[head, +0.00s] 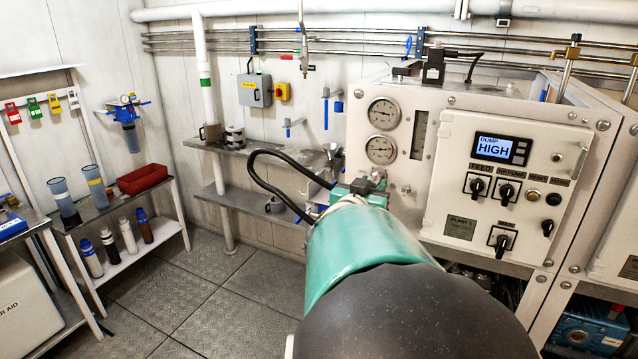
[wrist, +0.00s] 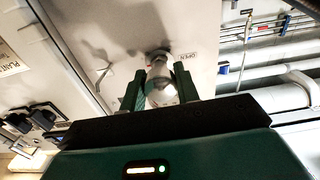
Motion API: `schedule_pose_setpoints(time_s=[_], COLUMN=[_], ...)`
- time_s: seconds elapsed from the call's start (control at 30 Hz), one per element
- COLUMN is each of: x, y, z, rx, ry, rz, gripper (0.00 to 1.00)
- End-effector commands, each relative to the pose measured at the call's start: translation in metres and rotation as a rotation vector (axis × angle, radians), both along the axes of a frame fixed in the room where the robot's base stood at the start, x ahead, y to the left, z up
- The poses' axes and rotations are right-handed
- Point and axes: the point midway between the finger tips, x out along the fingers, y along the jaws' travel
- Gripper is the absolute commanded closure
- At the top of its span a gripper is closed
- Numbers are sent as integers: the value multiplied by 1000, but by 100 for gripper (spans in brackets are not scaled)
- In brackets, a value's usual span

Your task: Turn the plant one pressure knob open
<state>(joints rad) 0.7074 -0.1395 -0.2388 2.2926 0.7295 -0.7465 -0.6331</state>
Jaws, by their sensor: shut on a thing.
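The pressure knob (wrist: 159,72) shows in the wrist view as a pale, rounded piece standing out from the panel. The two green fingers of my gripper (wrist: 160,84) are on either side of it, shut on it. An "OPEN" label (wrist: 198,56) is on the panel just right of the knob. In the head view my gripper (head: 360,187) is at the lower left of the plant one cabinet (head: 425,85). My arm and gripper hide the knob there.
Two round gauges (head: 381,132) sit above my gripper. The control panel (head: 512,185) to the right has a display reading "DUMP HIGH" (head: 496,149) and several black switches. A steel shelf (head: 262,148) stands left of the cabinet. The floor (head: 225,290) at left is clear.

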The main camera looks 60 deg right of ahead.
Motion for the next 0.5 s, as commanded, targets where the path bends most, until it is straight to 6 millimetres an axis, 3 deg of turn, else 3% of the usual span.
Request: schedule_pose_setpoints(time_s=[0.5], x=[0], y=[1], z=[-2], rx=[-27], ry=[191], rz=[3], gripper=[92])
